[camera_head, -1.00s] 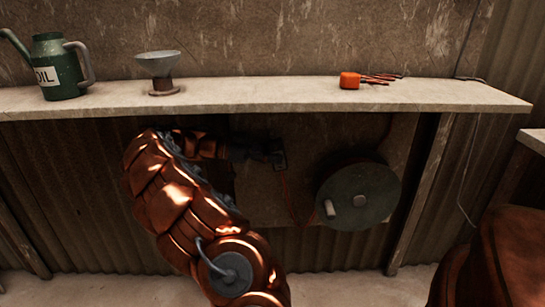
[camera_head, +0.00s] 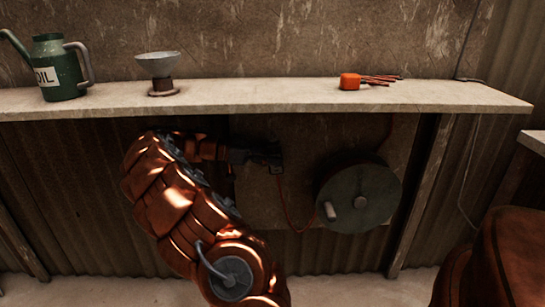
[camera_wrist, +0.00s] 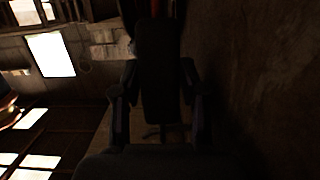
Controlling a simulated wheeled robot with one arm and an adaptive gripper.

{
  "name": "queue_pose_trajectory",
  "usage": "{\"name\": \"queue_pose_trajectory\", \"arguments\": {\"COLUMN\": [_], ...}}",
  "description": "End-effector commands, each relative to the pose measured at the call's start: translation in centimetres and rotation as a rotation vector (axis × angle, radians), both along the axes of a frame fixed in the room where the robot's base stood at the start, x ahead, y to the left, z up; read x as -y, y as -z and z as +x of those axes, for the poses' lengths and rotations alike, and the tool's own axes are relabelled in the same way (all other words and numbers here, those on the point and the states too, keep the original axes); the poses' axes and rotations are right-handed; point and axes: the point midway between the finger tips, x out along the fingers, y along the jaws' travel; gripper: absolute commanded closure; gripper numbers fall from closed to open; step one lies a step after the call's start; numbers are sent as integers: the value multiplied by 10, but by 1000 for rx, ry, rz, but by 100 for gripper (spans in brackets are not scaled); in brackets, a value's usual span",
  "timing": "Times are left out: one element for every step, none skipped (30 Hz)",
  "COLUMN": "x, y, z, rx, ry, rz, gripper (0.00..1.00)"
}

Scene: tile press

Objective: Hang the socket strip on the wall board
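My gripper (camera_head: 268,157) is below the shelf, in front of the wall board (camera_head: 252,200). It is shut on a dark, narrow block, which I take to be the socket strip (camera_head: 276,165). In the wrist view the strip (camera_wrist: 158,60) stands as a long dark block between the two fingers (camera_wrist: 157,85). An orange cable (camera_head: 285,205) runs from the strip down in a loop towards the cable reel (camera_head: 362,195). The picture is too dark to tell whether the strip touches the board; no hook or peg can be made out.
The shelf (camera_head: 240,98) runs just above my arm. On it stand a green oil can (camera_head: 60,70), a funnel (camera_head: 158,68) and an orange item with thin rods (camera_head: 350,81). The reel's disc and handle stick out right of my gripper. A post (camera_head: 422,190) stands further right.

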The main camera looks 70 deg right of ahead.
Motion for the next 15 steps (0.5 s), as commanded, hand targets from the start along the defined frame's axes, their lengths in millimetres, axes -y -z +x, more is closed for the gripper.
{"name": "queue_pose_trajectory", "arguments": {"x": [0, 0, 0, 0, 0, 0, 0, 0, 0, 0, 0, 0, 0, -1, -2], "y": [0, 0, 0, 0, 0, 0, 0, 0, 0, 0, 0, 0, 0, 0, 0], "z": [0, 0, 0, 0, 0, 0, 0, 0, 0, 0, 0, 1, 2, 4, 6], "rx": [0, 0, 0, 0, 0, 0, 0, 0, 0, 1, 1, 1, 1, 1, 1], "ry": [0, 0, 0, 0, 0, 0, -1, -1, -1, -1, -1, -2, -2, -3, -4], "rz": [0, 0, 0, 0, 0, 0, 0, 0, 0, 0, 0, 0, 0, 0, 0], "gripper": [49, 45, 41, 38, 36, 36, 36, 36, 36, 36, 36, 36, 36, 36, 36]}}
